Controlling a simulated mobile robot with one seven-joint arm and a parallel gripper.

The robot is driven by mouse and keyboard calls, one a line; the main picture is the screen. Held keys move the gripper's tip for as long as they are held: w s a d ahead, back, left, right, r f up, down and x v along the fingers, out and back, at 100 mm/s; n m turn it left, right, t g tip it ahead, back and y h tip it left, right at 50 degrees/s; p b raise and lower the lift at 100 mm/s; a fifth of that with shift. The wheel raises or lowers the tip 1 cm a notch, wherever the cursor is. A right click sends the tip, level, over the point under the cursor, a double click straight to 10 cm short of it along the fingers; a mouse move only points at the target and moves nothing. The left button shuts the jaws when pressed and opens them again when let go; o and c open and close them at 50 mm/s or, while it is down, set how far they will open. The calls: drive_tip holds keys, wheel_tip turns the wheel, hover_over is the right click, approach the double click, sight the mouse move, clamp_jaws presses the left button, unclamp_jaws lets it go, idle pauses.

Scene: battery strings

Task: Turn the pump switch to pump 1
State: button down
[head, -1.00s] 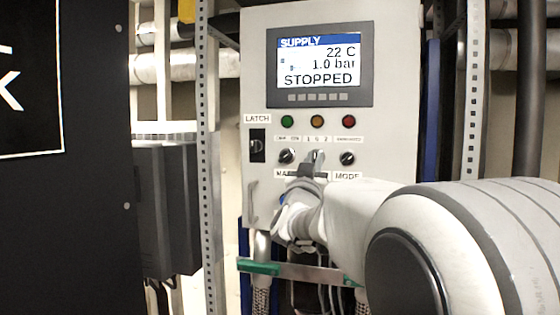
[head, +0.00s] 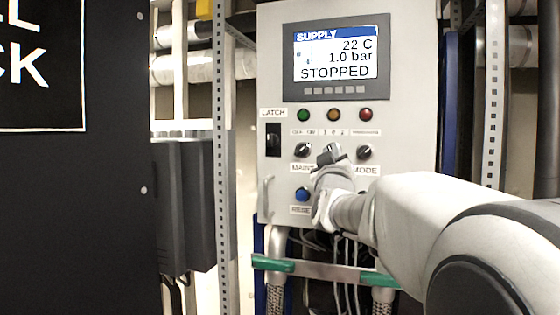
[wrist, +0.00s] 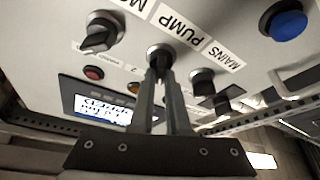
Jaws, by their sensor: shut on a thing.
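The pump switch (wrist: 159,51) is a round knob with a light ring, beside the PUMP label in the wrist view. My gripper (wrist: 160,72) has its two fingers closed on this knob. In the head view my gripper (head: 331,154) is at the middle knob of the panel's row, and its jaws look tilted. It hides most of the knob and the PUMP label there. The small 1 0 2 marks show just above, but I cannot read which position the knob points to. The display (head: 336,58) reads SUPPLY, 22 C, 1.0 bar, STOPPED.
The mains knob (head: 302,150) and the mode knob (head: 365,152) sit close on either side. A blue button (head: 302,194) is below, and a black latch switch (head: 273,139) is at left. A green-ended bar (head: 325,271) crosses below the panel.

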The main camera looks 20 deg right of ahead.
drive_tip(key=shift+n+y+b, duration=0.85)
drive_tip(key=shift+n+y, duration=0.35)
drive_tip(key=shift+n, duration=1.4)
drive_tip(key=c, duration=0.9)
unclamp_jaws()
drive_tip(key=shift+s+f, duration=0.1)
